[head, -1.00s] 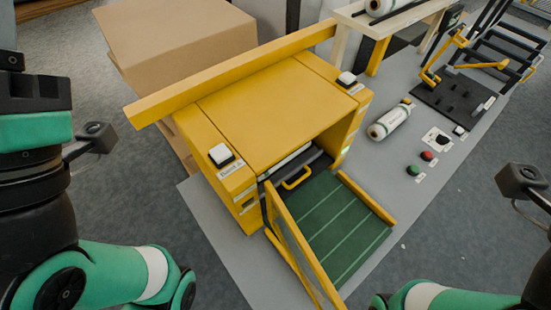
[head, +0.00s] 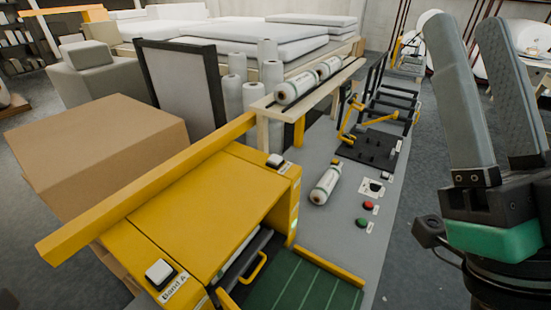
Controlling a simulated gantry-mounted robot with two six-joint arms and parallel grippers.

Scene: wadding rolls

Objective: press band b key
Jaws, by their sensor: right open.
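The yellow machine (head: 210,205) carries two white square keys on black bases. The near key (head: 159,272) has a label reading "Band A" (head: 173,288). The far key (head: 275,160) sits at the machine's right back corner; its small label (head: 285,168) is too small to read. My right gripper (head: 467,32) is open and empty, its two grey fingers pointing up at the right edge. It is well apart from both keys.
A yellow beam (head: 150,190) runs along the machine's left side, beside a cardboard box (head: 95,145). A wadding roll (head: 325,185), a red button (head: 368,205) and a green button (head: 361,223) are on the grey mat. More rolls (head: 295,87) lie on a raised rack.

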